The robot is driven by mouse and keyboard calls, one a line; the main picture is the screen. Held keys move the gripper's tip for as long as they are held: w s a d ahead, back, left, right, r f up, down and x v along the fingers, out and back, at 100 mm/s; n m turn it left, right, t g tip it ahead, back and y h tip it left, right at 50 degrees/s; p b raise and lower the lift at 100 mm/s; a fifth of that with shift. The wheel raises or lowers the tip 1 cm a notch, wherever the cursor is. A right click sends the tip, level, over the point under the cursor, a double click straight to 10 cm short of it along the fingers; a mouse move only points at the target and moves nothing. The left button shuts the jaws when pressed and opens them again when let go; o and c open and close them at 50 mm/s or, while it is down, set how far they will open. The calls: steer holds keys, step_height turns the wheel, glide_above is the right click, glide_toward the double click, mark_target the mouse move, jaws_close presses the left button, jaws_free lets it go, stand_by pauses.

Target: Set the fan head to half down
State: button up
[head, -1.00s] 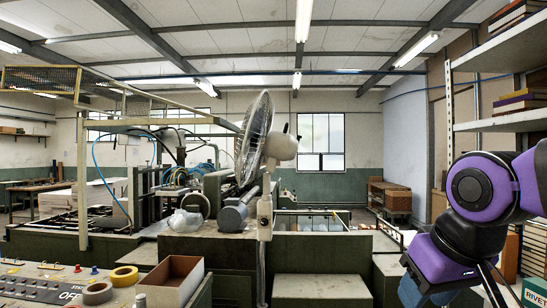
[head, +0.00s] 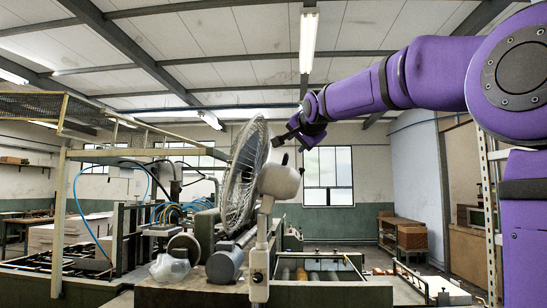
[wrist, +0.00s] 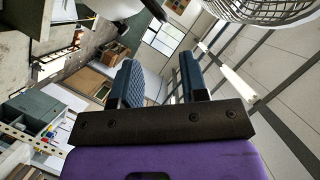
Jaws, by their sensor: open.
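The fan has a round wire cage (head: 243,178) on the left and a pale motor housing (head: 280,182) behind it, on an upright pole (head: 260,262). The cage faces left, and its top leans right, so the face looks tilted a little upward. My gripper (head: 289,138) is open and empty, just above and slightly right of the housing in the head view. I cannot tell its depth from the fan, and no contact is clear. In the wrist view, both fingers of my gripper (wrist: 160,80) are apart with nothing between them, and part of the fan's cage (wrist: 265,8) shows at top right.
A beige machine frame (head: 62,210) and machinery stand at the left. A cylindrical machine part (head: 225,264) sits close to the fan's lower left. A shelf upright (head: 490,215) stands at the right near my arm. The air right of the housing looks clear.

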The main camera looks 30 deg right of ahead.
steer(key=x, duration=1.1)
steer(key=shift+w+a+r, duration=0.1)
steer(key=shift+w+r, duration=0.05)
steer(key=shift+r, duration=0.05)
steer(key=shift+c, duration=0.2)
